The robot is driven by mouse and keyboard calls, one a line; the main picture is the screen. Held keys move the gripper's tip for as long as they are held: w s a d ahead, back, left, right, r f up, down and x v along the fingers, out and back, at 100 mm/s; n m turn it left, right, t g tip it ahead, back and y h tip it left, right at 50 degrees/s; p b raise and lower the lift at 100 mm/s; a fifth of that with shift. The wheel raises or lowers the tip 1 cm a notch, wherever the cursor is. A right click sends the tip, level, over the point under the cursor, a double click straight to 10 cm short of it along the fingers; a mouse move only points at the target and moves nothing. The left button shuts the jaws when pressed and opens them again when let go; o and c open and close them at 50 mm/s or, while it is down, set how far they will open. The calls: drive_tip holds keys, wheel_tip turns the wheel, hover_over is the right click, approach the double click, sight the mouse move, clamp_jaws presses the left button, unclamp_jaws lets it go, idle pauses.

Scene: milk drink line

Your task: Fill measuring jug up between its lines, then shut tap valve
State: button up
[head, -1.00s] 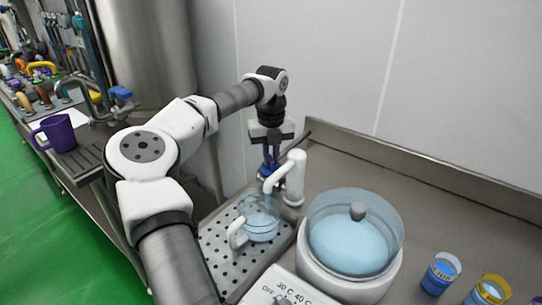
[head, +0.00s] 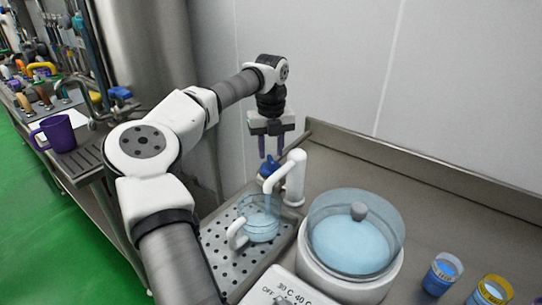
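The clear measuring jug (head: 262,228) with a white handle stands on the perforated drip tray under the spout of the white tap (head: 295,178). Pale blue liquid shows in it, but its level against the lines is too small to read. My gripper (head: 271,155) points down just above the valve. Its two purple fingers are apart with nothing visible between them.
A heater with a clear, lidded bowl (head: 350,272) of blue liquid stands right of the tray (head: 223,258). A purple mug (head: 59,134) is on the left bench. The wall stands close behind.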

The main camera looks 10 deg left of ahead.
sight(271, 159)
wheel_tip(271, 159, up, 11)
drive_tip(key=shift+r+b, duration=0.15)
drive_tip(key=shift+b, duration=0.25)
